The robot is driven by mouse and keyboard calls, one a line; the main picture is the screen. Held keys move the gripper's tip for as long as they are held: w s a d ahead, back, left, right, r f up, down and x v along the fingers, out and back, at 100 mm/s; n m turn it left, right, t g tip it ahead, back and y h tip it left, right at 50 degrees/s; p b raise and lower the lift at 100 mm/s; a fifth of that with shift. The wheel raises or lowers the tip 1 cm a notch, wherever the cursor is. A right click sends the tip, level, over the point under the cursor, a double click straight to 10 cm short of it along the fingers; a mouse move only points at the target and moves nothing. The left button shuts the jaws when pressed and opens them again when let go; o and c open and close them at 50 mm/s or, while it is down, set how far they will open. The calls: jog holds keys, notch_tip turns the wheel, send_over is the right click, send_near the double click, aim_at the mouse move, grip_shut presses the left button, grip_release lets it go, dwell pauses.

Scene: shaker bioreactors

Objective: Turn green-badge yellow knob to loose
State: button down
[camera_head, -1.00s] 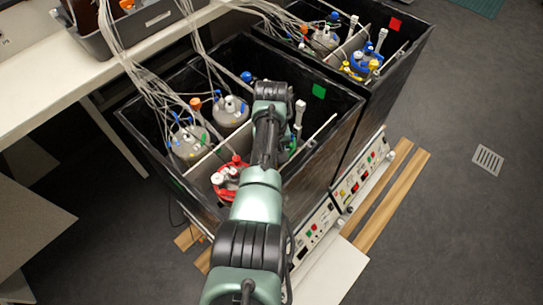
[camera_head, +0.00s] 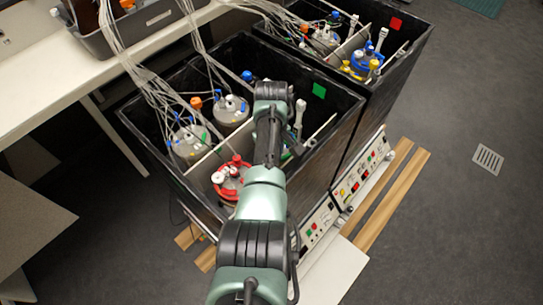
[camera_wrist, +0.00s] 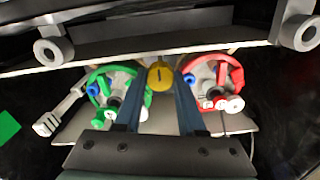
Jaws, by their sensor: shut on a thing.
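The yellow knob (camera_wrist: 160,76) is between my fingertips in the wrist view, with a dark slot-like mark on its face. My gripper (camera_wrist: 161,75) is shut on it. The green badge (camera_head: 319,90) is on the inner wall of the nearer black box (camera_head: 350,130); it also shows at the left edge of the wrist view (camera_wrist: 8,127). In the head view my arm hides the knob and my fingers.
A green-ringed vessel (camera_wrist: 92,95) and a red-ringed vessel (camera_wrist: 226,78) flank my fingers closely. The red-ringed one also shows in the head view (camera_head: 232,181). Cables hang into the box. A second box with a red badge (camera_head: 395,24) stands behind.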

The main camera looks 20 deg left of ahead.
jog(key=c, duration=0.5)
grip_release()
jog(key=shift+r, duration=0.1)
notch_tip(320, 180, up, 13)
jog(key=p, duration=0.1)
jog(key=shift+p, duration=0.35)
